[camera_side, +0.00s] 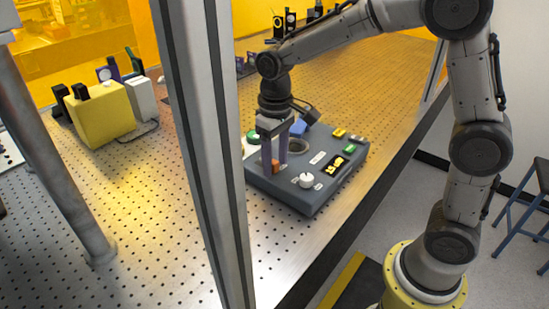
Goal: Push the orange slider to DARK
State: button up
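The orange slider (277,169) is a small orange block near the left part of the dark blue-grey instrument box (312,197). My gripper (276,163) points straight down over the box. Its two fingers are apart, with a visible gap between them, and their tips are down at the orange slider. The slider shows low between the fingertips, partly covered by them. I cannot tell whether the fingers touch or grip it. The slider's track and any DARK label are hidden or too small to read.
The box top also holds a white knob (306,180), a display with yellow marks (338,167), a round opening (294,146), and green and yellow buttons. A grey frame post (203,150) stands in front, left of the box. A yellow block (102,117) stands farther left.

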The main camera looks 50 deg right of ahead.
aim_at(276, 162)
jog(key=shift+r, duration=0.1)
notch_tip(276, 162, up, 14)
jog(key=shift+f, duration=0.2)
dwell(0.4)
jog(key=s+d+r+t, duration=0.1)
jog(key=s+r+t, duration=0.1)
jog(key=s, duration=0.5)
jog(key=s+d+r+t, duration=0.1)
jog(key=s+d, duration=0.1)
jog(key=s, duration=0.4)
jog(key=s+f+t, duration=0.2)
jog(key=s+f, duration=0.5)
jog(key=f, duration=0.2)
jog(key=shift+s+d+f+t, duration=0.3)
jog(key=shift+s+d, duration=0.05)
jog(key=shift+s, duration=0.05)
